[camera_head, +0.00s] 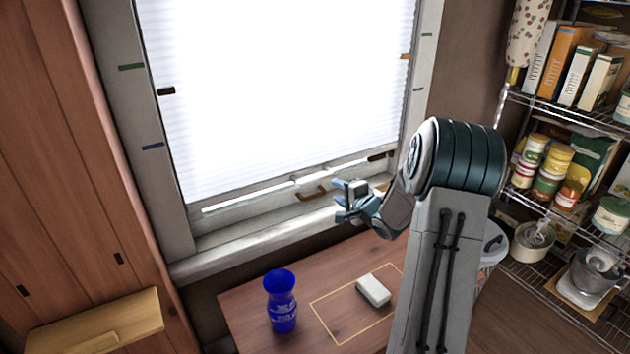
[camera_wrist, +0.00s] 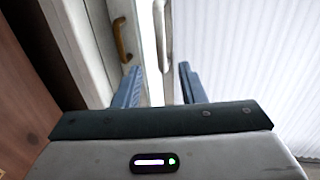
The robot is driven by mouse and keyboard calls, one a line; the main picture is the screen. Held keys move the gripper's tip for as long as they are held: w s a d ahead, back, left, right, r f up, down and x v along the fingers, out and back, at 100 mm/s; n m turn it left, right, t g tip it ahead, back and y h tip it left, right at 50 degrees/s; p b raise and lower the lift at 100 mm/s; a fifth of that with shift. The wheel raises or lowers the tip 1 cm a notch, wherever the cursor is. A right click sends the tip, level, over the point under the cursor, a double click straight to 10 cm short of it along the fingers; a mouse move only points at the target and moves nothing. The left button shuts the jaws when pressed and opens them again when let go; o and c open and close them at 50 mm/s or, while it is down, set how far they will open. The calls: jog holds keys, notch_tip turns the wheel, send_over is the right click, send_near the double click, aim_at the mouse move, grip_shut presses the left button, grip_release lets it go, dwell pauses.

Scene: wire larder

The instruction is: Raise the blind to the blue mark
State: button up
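The white pleated blind (camera_head: 285,90) hangs over most of the window, its bottom edge a little above the sill. It fills the right of the wrist view (camera_wrist: 260,60). A pale handle (camera_wrist: 160,25) shows at its lower edge in the wrist view. Blue marks are on the left frame (camera_head: 152,146) and right frame (camera_head: 417,89), both above the blind's bottom edge. My gripper (camera_head: 339,199) is in front of the window's lower right part. In the wrist view its fingers (camera_wrist: 161,67) are apart with nothing between them, pointing toward the pale handle, short of it.
Green marks (camera_head: 131,67) sit higher on the frame. A brown handle (camera_head: 311,193) is below the blind. A table with a blue vase (camera_head: 281,300) and a white block (camera_head: 373,290) stands below. A wire shelf (camera_head: 560,110) is right, a wooden cabinet (camera_head: 50,150) left.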

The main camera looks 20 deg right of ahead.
aim_at(317, 179)
jog(key=b+x, duration=0.2)
jog(key=x, duration=1.1)
jog(key=shift+w+a+f, duration=0.1)
jog(key=shift+w+f, duration=0.05)
jog(key=shift+w, duration=0.15)
grip_shut()
